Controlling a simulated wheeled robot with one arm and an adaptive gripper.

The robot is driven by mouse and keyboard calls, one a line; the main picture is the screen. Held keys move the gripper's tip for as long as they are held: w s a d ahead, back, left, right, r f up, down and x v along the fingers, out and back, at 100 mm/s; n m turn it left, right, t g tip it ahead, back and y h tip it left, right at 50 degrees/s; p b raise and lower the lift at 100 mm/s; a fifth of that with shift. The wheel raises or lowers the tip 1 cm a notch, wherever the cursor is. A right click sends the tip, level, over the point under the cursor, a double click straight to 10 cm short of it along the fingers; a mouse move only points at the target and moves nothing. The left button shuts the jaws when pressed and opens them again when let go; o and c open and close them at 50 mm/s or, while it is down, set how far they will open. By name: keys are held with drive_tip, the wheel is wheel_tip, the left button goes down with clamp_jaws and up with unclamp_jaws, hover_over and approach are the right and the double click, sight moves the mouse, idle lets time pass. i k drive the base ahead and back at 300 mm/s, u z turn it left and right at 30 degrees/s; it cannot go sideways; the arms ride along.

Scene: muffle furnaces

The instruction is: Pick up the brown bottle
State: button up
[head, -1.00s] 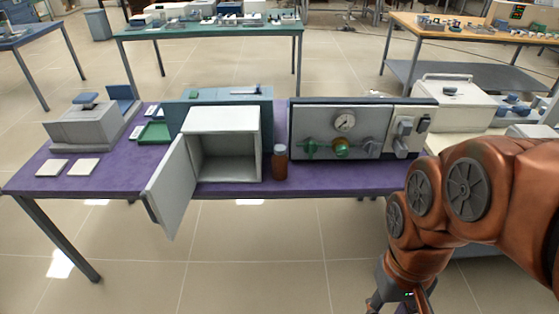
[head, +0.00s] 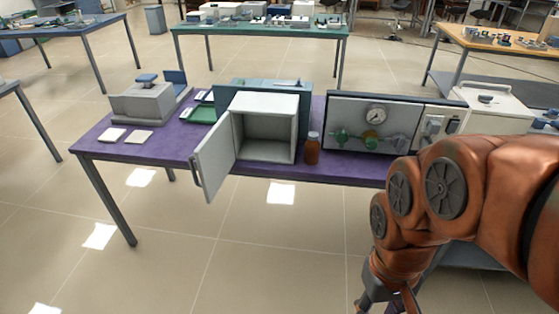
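The brown bottle (head: 312,150) has a pale cap and stands upright on the purple table (head: 177,142), near its front edge. It is between the open furnace and the panel with the dial. My gripper (head: 386,300) hangs low at the bottom of the head view, in front of the table, to the right of the bottle and well apart from it. Only part of the gripper shows, cut off by the lower edge, and its fingertips cannot be made out.
The furnace (head: 268,130) has an empty chamber, and its door (head: 214,161) swings out past the table's front edge, left of the bottle. The dial panel (head: 372,124) stands close on the bottle's right. The tiled floor (head: 250,250) in front is clear.

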sight(312, 147)
drive_tip(key=u, duration=0.8)
drive_tip(key=k, duration=1.05)
drive_tip(key=u, duration=1.15)
drive_tip(key=i, duration=1)
drive_tip(key=z, duration=0.45)
drive_tip(key=i, duration=0.85)
drive_tip(key=z, duration=1.55)
drive_tip(key=i, duration=0.95)
drive_tip(key=z, duration=0.25)
